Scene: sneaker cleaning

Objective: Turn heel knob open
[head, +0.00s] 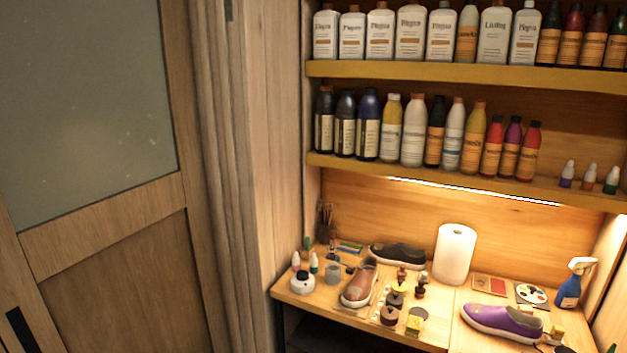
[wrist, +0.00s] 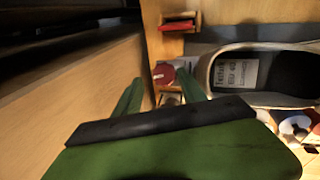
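My gripper (wrist: 158,78) shows in the wrist view with its two green fingers apart. A small red round knob (wrist: 163,73) appears in the gap between the fingertips, beyond them. I cannot tell whether either finger touches it, or whether it is the heel knob. A light-rimmed shoe (wrist: 238,72) with a printed label inside lies to the right of the fingers. In the head view a purple sneaker (head: 500,322) lies on the right of the bench, with small yellow-topped pieces (head: 555,333) by its right end. My gripper does not show in the head view.
A wooden piece with a red top (wrist: 180,25) stands beyond the knob, and a wooden wall or edge (wrist: 85,105) runs along the left. In the head view the bench (head: 440,335) also holds a brown shoe (head: 360,286), a paper roll (head: 455,253) and a spray bottle (head: 573,284).

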